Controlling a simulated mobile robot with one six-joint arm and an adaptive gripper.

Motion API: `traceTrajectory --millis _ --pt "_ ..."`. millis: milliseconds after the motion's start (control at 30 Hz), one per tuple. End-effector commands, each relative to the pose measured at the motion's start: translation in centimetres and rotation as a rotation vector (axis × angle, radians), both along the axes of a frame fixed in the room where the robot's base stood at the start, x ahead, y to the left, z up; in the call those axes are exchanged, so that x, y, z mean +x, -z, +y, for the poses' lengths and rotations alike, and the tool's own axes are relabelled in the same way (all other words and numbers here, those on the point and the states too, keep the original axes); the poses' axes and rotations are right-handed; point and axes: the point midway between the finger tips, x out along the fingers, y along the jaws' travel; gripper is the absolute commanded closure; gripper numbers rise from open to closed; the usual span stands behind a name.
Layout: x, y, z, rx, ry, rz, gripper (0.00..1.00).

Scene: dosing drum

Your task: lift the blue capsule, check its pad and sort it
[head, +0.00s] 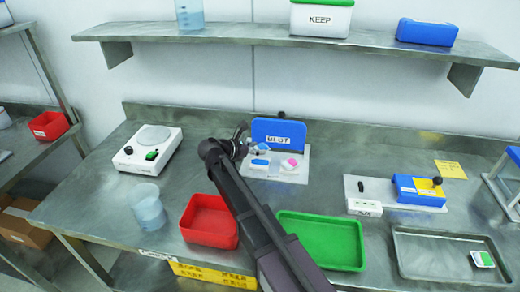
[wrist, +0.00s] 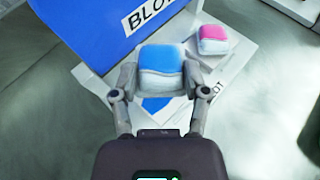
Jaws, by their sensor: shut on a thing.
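The blue capsule (wrist: 160,58), blue on one half and white on the other, is held between the fingers of my gripper (wrist: 160,84) in the wrist view. In the head view the capsule (head: 263,147) shows at the end of my gripper (head: 250,147), above the white board of the blot station. Its underside and pad are hidden. A pink-and-white capsule (head: 291,163) lies on that board, right of my gripper; it also shows in the wrist view (wrist: 214,38). A blue patch (wrist: 155,104) shows below the held capsule; I cannot tell what it is.
A blue panel marked BLOT (head: 278,131) stands behind the capsules. A red tray (head: 210,222) and a green tray (head: 322,240) stand in front. A scale (head: 148,150) and beaker (head: 148,207) are left. A blue-and-yellow station (head: 418,190) and metal tray (head: 440,255) are right.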

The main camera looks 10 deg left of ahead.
Motion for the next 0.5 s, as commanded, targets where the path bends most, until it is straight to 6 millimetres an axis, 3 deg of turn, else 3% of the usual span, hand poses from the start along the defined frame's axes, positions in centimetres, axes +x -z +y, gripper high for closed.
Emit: traceTrajectory --millis 33,200,500 --pt "0.0 -1.2 0.0 0.000 0.000 0.000 0.69" --pt "0.0 -2.8 0.0 0.000 0.000 0.000 0.69" --pt "0.0 -4.4 0.0 0.000 0.000 0.000 0.69"
